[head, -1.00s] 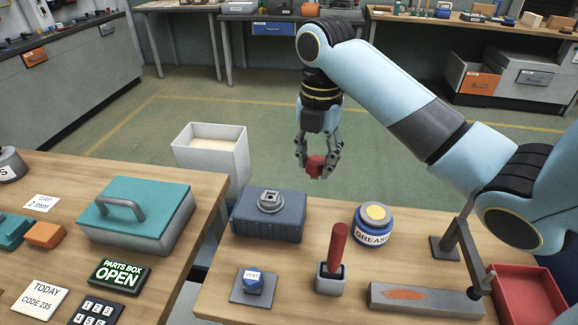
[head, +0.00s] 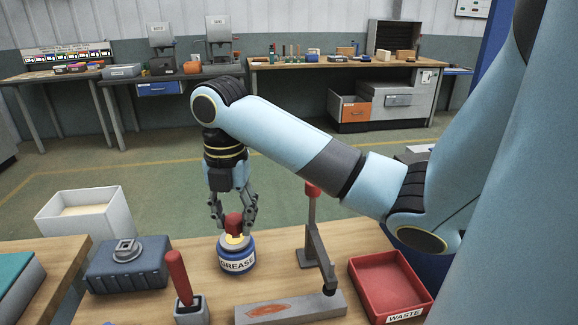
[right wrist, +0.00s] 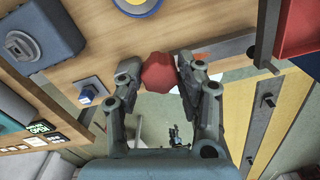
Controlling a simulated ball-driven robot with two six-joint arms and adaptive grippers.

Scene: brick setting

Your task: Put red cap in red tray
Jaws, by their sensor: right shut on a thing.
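The red cap (head: 233,224) is held between the fingers of my right gripper (head: 234,218), which is shut on it and points down. In the head view the cap overlaps the yellow top of the grease jar. In the right wrist view the red cap (right wrist: 160,73) sits between the fingertips (right wrist: 160,76), with the jar apart from it at the top edge. The red tray (head: 408,293), marked WASTE, lies on the bench to the right of the gripper. Part of the red tray (right wrist: 300,28) shows at the upper right of the wrist view. My left gripper is not in view.
A blue grease jar (head: 237,258) stands by the cap. A metal stand with a red knob (head: 315,245) rises between gripper and tray. A grey bar (head: 290,308) lies in front. A red-handled tool (head: 178,280) and a blue-grey box (head: 127,268) are to the left.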

